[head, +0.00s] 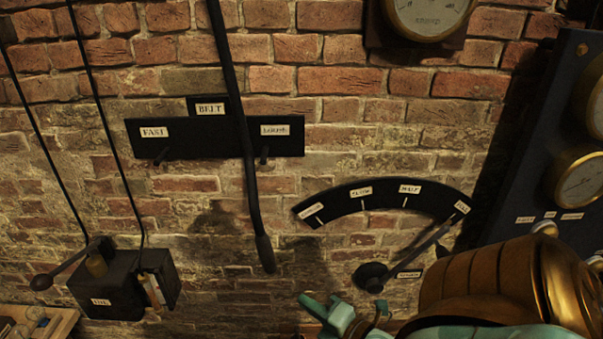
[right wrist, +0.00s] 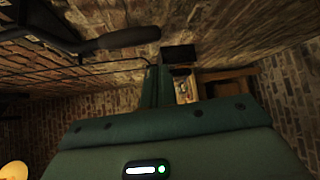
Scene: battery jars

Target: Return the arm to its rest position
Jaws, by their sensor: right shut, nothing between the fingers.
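My right arm, with its brass and copper barrel, comes in at the lower right of the head view. My right gripper (head: 335,314) shows its teal fingers low in the head view, in front of the brick wall. Its jaws are shut and hold nothing. In the right wrist view the green gripper (right wrist: 158,88) fills the lower middle, with its narrow fingers pointing away from the camera. My left gripper is not in view.
A belt lever (head: 247,155) hangs before a black plate (head: 185,140) marked BELT. A marked arc (head: 385,194) with a pivoting lever (head: 415,250) is above the right gripper. A black switch box (head: 110,290) hangs left. A gauge panel (head: 540,150) stands at right.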

